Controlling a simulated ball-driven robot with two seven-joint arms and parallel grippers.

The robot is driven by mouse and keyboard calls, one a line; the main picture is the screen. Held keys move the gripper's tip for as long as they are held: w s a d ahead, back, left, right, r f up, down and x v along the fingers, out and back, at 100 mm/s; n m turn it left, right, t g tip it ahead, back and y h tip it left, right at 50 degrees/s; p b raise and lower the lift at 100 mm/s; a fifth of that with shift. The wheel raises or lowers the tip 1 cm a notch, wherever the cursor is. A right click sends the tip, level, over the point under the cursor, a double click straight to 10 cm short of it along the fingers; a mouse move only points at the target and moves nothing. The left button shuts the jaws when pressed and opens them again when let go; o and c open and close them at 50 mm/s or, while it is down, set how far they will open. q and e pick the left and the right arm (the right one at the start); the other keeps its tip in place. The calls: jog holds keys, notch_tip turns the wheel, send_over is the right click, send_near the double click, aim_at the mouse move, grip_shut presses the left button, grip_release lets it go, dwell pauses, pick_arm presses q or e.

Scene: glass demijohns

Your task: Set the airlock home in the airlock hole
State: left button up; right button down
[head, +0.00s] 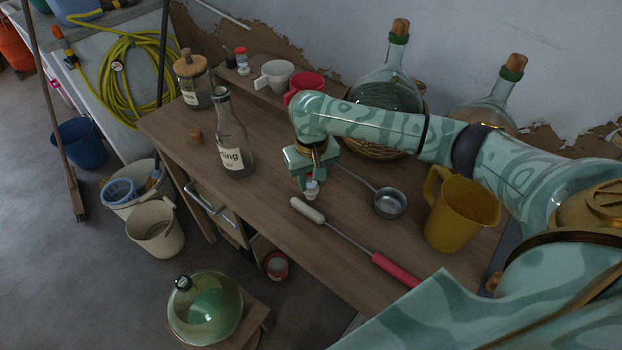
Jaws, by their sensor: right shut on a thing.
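My right gripper (312,180) is above the wooden workbench, pointing down, shut on a small pale airlock (312,192) with a bluish top. The airlock's lower end is near the white handle of a rod-like tool; whether it touches anything I cannot tell. The airlock hole cannot be made out. Two corked demijohns (391,75) (493,105) stand at the back of the bench. My left gripper is not in view.
On the bench (265,195) are a labelled bottle (233,145), a lidded jar (193,85), a metal ladle (388,203), a yellow jug (460,215) and a red-handled tool (395,270). Buckets (155,225) stand on the floor at left. The bench's front left is mostly clear.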

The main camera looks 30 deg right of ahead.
jog(key=c, duration=1)
grip_release()
jog(key=shift+f, duration=0.1)
jog(key=shift+c, duration=0.2)
